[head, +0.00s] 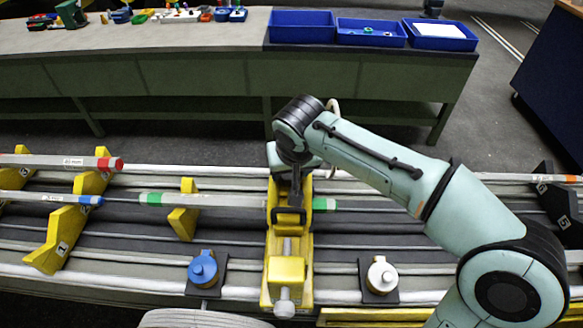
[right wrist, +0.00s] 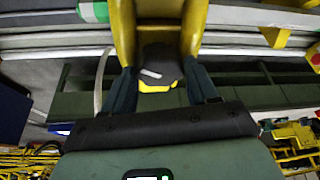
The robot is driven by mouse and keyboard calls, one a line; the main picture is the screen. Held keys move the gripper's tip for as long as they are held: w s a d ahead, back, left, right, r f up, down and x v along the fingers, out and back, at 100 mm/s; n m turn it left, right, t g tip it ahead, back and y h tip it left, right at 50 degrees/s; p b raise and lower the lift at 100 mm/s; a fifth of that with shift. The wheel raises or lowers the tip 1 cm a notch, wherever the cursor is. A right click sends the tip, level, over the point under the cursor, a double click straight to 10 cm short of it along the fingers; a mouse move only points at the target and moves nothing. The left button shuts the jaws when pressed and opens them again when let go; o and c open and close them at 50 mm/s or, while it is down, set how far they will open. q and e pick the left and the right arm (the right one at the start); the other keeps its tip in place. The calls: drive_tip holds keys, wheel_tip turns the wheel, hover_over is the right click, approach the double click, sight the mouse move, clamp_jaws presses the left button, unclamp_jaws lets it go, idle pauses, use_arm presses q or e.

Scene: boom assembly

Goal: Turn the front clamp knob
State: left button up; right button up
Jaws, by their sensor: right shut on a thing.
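A yellow clamp (head: 286,270) stands across the rails in the middle of the head view. It has a pale round knob (head: 284,303) at its near end, with nothing touching it. My right gripper (head: 288,168) is at the clamp's far end, its fingers largely hidden by the clamp in the head view. In the right wrist view, the two fingers of my right gripper (right wrist: 161,88) are shut on a dark knob (right wrist: 160,58) with a white mark and a yellow edge. A pole with green bands (head: 215,201) passes through the clamp. My left gripper is not in view.
A blue knob (head: 203,267) and a white knob (head: 382,274) sit on dark plates beside the clamp. Poles with red (head: 108,163) and blue (head: 92,200) ends rest on yellow supports at left. A bench with blue bins (head: 370,35) stands behind, across open floor.

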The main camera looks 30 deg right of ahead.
drive_tip(key=m, duration=0.2)
drive_tip(key=m+g+h, duration=0.1)
drive_tip(key=m, duration=0.1)
drive_tip(key=shift+w+a+m+h, duration=0.1)
drive_tip(key=shift+a+m+h, duration=0.05)
drive_tip(key=shift+m+h, duration=0.15)
drive_tip(key=m+g+p, duration=0.1)
drive_tip(key=m, duration=0.2)
drive_tip(key=shift+a+m+h, duration=0.1)
drive_tip(key=shift+m+h, duration=0.3)
drive_tip(key=m+g, duration=0.1)
drive_tip(key=m, duration=0.1)
drive_tip(key=m+p, duration=0.1)
drive_tip(key=m, duration=0.1)
drive_tip(key=shift+w+g+h, duration=0.15)
drive_tip(key=shift+g+h, duration=0.25)
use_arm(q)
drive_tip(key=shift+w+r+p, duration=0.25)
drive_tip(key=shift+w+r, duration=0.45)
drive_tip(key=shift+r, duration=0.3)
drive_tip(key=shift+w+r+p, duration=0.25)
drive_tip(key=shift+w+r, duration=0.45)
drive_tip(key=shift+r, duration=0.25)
use_arm(e)
drive_tip(key=shift+w+m+g, duration=0.1)
drive_tip(key=shift+m+g, duration=0.7)
drive_tip(key=shift+m, duration=1.3)
drive_tip(key=shift+f, duration=0.1)
drive_tip(key=o, duration=1)
drive_tip(key=shift+o, duration=0.2)
